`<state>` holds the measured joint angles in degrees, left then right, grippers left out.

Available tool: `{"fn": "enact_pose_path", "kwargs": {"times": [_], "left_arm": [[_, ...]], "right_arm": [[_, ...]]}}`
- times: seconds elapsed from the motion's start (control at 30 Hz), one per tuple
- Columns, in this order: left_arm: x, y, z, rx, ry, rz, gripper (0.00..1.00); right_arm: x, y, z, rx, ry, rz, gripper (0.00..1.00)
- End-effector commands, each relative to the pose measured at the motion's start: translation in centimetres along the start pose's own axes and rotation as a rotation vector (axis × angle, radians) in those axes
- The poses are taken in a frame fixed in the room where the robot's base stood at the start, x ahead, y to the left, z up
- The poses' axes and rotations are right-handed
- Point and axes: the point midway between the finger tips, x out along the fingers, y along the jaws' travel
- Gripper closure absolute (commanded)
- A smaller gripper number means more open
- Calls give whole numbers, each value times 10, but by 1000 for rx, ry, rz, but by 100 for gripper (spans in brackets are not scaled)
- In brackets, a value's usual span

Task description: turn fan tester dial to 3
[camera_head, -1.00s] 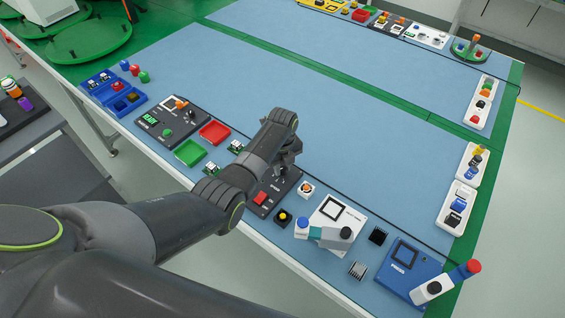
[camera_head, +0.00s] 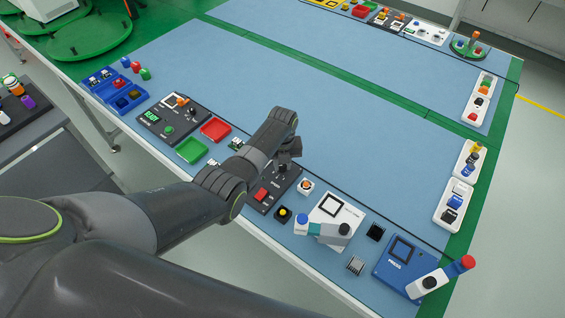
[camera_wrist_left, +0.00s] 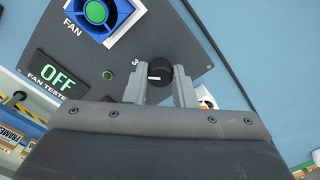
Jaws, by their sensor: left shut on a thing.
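The fan tester (camera_wrist_left: 180,48) is a dark panel in the left wrist view. Its display (camera_wrist_left: 57,80) reads OFF in green, and a blue-framed fan with a green centre (camera_wrist_left: 97,14) sits at its top left. The black dial (camera_wrist_left: 160,71) has a white mark pointing left; a printed 3 is just up and left of it. My left gripper (camera_wrist_left: 159,88) has one finger on each side of the dial and is shut on it. In the head view my left gripper (camera_head: 289,148) shows at the arm's end, its fingertips mostly hidden. My right gripper is not in view.
In the head view, a red tray (camera_head: 215,129) and a green tray (camera_head: 191,150) lie left of my arm. An orange button (camera_head: 306,186), a yellow button (camera_head: 284,214) and a blue press (camera_head: 397,262) stand to the right. The mat's middle is clear.

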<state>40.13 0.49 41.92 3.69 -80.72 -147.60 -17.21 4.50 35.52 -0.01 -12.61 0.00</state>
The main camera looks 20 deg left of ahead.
Motion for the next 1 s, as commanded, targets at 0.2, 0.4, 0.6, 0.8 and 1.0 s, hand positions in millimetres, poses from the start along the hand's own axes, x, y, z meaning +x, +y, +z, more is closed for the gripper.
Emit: {"fn": "enact_pose_path", "kwargs": {"times": [0.2, 0.4, 0.6, 0.8, 1.0], "left_arm": [[-1, 0, 1, 0, -3, -1, 100], [-1, 0, 1, 0, -2, 0, 55], [0, 0, 0, -1, -1, 0, 55], [-9, 0, 1, -1, -3, -2, 55], [-36, 0, 1, -1, -4, -2, 55]], "right_arm": [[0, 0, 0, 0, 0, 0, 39], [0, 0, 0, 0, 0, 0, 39], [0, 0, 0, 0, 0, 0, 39], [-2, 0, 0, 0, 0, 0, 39], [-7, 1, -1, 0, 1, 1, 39]]}}
